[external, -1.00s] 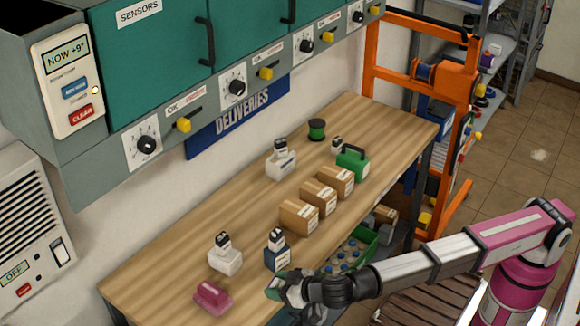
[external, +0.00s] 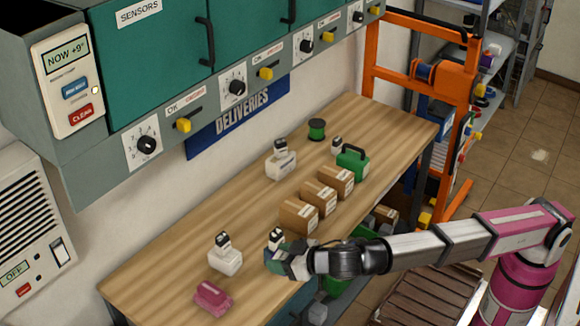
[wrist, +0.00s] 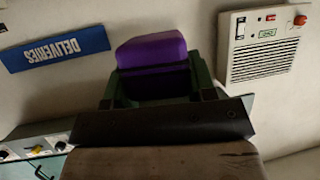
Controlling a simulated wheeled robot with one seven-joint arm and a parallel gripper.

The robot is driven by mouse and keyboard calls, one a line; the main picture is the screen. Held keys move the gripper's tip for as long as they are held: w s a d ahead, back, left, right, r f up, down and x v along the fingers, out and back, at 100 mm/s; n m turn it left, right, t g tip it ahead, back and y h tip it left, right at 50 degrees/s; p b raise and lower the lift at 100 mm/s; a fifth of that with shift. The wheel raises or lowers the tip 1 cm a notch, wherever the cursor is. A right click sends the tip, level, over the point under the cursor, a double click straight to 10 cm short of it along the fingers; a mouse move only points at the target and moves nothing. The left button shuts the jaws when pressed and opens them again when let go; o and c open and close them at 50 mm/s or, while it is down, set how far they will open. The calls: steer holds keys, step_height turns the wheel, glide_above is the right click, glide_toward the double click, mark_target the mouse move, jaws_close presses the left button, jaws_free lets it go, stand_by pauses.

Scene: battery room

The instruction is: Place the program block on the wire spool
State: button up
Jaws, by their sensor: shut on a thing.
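My gripper (external: 277,262) is above the front edge of the workbench, just in front of a dark dispenser (external: 275,238) whose body it mostly hides. In the wrist view a purple block (wrist: 153,55) sits between the dark green fingers (wrist: 160,92), which are shut on it. The external view hides that block behind the hand, and I see no mark naming it the program block. The wire spool (external: 317,130), green with a dark top, stands upright towards the far end of the bench, well away from my gripper.
Several cardboard boxes (external: 299,216) form a row between my gripper and the spool. A green case (external: 352,162) and white dispensers (external: 281,163) stand near the spool. A pink object (external: 212,298) lies at the near end. The wall side of the bench (external: 190,225) is largely clear.

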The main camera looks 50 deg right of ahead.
steer(key=w+d+f, duration=0.2)
steer(key=w+d, duration=1.2)
steer(key=w, duration=0.1)
steer(key=n+y, duration=0.3)
glide_above(317, 123)
steer(key=shift+g, duration=0.4)
step_height(317, 123, down, 9)
steer(key=shift+w+d+r, duration=0.1)
steer(key=shift+m, duration=0.3)
steer(key=shift+f, duration=2.05)
steer(key=shift+f, duration=0.1)
